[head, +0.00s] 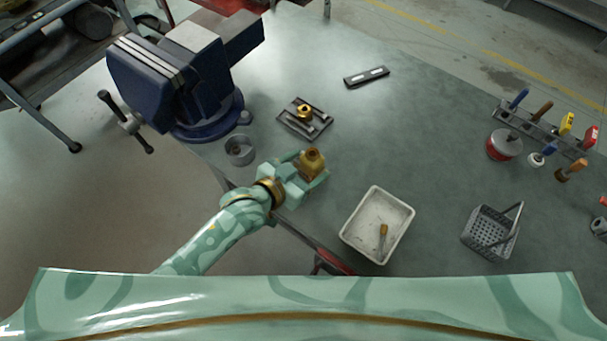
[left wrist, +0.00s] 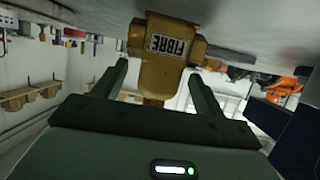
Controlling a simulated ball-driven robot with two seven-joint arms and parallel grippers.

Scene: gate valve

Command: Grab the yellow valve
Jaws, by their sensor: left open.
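The yellow valve (head: 313,160), a brass-yellow body, stands on the grey bench near its front edge. My left gripper (head: 308,171) reaches it from the front left, with its fingers open on either side of the valve. In the left wrist view the valve (left wrist: 163,48) shows large, with dark lettering on its face. The two fingers of my left gripper (left wrist: 157,80) flank its lower part there, with gaps visible on both sides. My right gripper is not in view.
A brass ring-like part (head: 305,111) sits on a dark fixture (head: 293,125) behind the valve. A grey cup (head: 240,150) and a blue vise (head: 185,85) stand left. A white tray (head: 348,238) and grey basket (head: 483,245) are right.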

